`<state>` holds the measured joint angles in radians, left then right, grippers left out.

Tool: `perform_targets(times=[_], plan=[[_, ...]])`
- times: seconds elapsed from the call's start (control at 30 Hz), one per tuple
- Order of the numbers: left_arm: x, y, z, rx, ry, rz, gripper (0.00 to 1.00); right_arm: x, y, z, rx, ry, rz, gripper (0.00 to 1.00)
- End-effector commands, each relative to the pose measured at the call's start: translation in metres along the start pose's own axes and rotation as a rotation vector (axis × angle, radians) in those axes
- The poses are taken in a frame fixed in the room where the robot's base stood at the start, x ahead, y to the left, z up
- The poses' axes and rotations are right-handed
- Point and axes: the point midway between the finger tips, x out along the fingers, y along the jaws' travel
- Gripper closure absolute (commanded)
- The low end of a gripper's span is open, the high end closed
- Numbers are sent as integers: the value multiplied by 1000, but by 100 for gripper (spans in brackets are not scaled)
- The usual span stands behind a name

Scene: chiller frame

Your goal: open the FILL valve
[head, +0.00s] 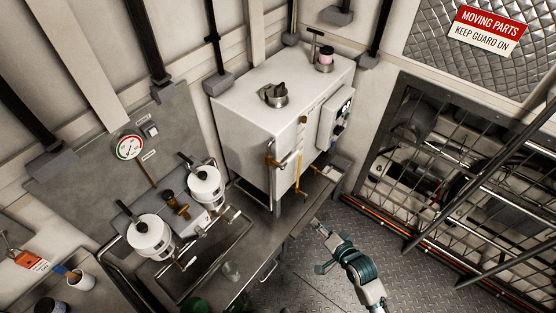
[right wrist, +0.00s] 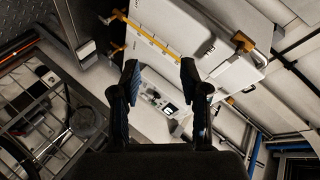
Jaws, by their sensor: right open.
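The white tank (head: 265,110) stands on the metal bench, with brass valves on its front. One brass valve (head: 271,159) with a pale lever is at the front's upper left; a brass fitting also shows in the right wrist view (right wrist: 241,42). Another brass valve (head: 318,171) sits low on the right, by the yellow sight tube (head: 299,172). I cannot read which one is marked FILL. My right gripper (head: 319,246) is open and empty, below and in front of the tank, apart from it. Its two fingers (right wrist: 159,80) frame the control box in the right wrist view. My left gripper is out of view.
A control box (head: 334,120) is on the tank's right side. Two white filter canisters (head: 151,237) stand over the bench tray at left. A caged machine (head: 460,170) is at right. Open chequer-plate floor (head: 310,285) lies around my right gripper.

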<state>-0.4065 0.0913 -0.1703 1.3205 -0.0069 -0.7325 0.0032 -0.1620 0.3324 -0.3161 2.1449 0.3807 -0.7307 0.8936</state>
Motion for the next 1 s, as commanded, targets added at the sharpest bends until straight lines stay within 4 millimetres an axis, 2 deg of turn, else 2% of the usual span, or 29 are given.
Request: perform_targets(times=[0.03,0.1,0.2,0.3,0.43,0.6,0.73,0.87,1.0], plan=[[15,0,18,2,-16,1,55,7,-10,-9,49,17,-46,55],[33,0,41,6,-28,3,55,15,-23,-21,132,38,-116,55],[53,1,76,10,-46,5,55,23,-41,-40,251,59,-213,55],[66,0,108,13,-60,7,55,29,-57,-57,358,71,-300,55],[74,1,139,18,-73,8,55,31,-69,-76,466,77,-385,55],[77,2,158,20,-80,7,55,32,-74,-88,532,77,-436,55],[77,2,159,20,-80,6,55,40,-78,-92,540,78,-443,55],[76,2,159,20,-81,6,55,60,-88,-96,539,77,-444,55],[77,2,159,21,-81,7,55,91,-102,-102,537,78,-443,55]])
